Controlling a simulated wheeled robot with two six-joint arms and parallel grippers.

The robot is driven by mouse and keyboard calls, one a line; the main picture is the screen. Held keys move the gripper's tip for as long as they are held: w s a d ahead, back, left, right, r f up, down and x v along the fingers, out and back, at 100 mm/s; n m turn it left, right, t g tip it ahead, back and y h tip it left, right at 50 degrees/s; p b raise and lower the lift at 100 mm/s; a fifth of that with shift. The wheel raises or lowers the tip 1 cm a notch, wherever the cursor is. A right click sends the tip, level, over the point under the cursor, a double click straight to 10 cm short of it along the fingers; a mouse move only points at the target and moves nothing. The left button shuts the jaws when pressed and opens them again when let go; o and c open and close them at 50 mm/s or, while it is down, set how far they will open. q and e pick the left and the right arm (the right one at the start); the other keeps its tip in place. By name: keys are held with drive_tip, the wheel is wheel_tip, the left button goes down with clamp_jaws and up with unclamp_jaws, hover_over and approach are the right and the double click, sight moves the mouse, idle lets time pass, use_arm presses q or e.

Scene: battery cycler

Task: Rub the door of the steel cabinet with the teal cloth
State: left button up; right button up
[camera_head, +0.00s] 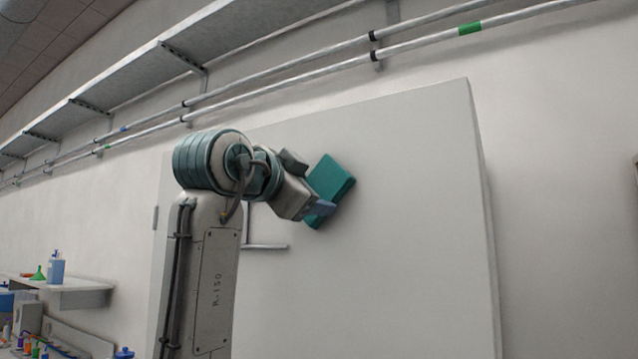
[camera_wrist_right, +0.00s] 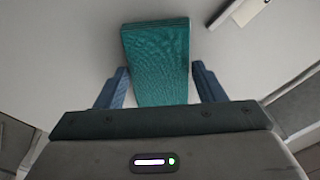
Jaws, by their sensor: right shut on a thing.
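The steel cabinet's pale grey door (camera_head: 400,260) fills the middle of the head view, with a bar handle (camera_head: 267,247) at its left part. The teal cloth (camera_head: 333,177), a thick folded pad, is at the upper middle of the door. My right gripper (camera_head: 318,206) is shut on the cloth. In the right wrist view the cloth (camera_wrist_right: 157,55) sticks out between the two blue fingers, its far end toward the pale door surface (camera_wrist_right: 75,50). I cannot tell whether it touches the door. My left gripper is not in view.
A long wall shelf (camera_head: 240,40) and pipes (camera_head: 300,70) run above the cabinet. At the lower left, a small shelf (camera_head: 85,292) holds a blue bottle (camera_head: 56,268) and a green funnel (camera_head: 39,273). The door's right part is clear.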

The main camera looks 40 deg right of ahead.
drive_tip(key=shift+w+a, duration=0.1)
drive_tip(key=shift+w, duration=0.1)
drive_tip(key=shift+b+v, duration=0.45)
drive_tip(key=shift+v, duration=2.4)
drive_tip(key=b+v, duration=0.1)
drive_tip(key=v, duration=0.2)
